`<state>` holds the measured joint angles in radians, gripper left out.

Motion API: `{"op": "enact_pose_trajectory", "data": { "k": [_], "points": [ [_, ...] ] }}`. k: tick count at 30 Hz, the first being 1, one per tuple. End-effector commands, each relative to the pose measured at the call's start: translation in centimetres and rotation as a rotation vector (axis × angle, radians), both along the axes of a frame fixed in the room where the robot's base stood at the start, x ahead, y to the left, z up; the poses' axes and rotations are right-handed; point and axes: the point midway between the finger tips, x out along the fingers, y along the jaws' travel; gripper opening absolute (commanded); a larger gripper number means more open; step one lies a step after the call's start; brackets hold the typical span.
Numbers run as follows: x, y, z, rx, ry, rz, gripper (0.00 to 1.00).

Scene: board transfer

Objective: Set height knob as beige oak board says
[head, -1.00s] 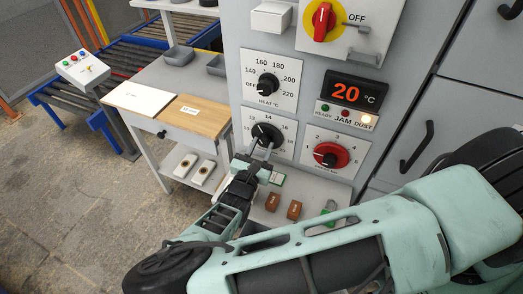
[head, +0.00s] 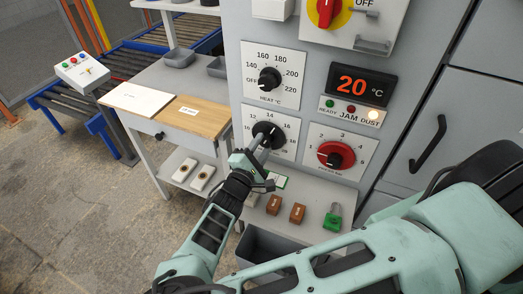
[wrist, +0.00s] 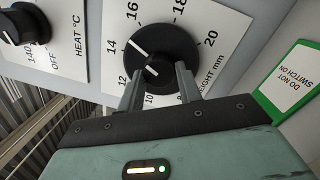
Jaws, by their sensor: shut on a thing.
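The height knob (head: 267,134) is a round black dial on a white plate on the grey machine front. It also shows in the wrist view (wrist: 170,45), its white line pointing between 14 and 16, seemingly nearer 14. My gripper (head: 254,155) is at the knob; in the wrist view its two fingers (wrist: 160,84) stand on either side of the knob's grip bar, shut on it. The beige oak board (head: 208,124) lies on the side table next to a white board (head: 140,100). Its small white label is too small to read.
The heat knob (head: 270,79) is above and the red pressure knob (head: 336,155) to the right. A green-edged tag (wrist: 288,75) is close to my gripper. Brown blocks (head: 297,212) and a green padlock (head: 333,218) are on the ledge below. The dust lamp (head: 373,115) is lit.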

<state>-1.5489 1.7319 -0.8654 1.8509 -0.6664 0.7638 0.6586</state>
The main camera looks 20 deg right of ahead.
Motion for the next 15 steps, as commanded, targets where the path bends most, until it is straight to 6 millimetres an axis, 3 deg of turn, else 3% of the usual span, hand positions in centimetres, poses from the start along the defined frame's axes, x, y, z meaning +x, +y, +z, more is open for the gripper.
{"op": "enact_pose_trajectory", "data": {
  "k": [15],
  "points": [
    [0.06, 0.17, -0.34, 0.349, -0.345, 0.002, 0.12]
  ]
}}
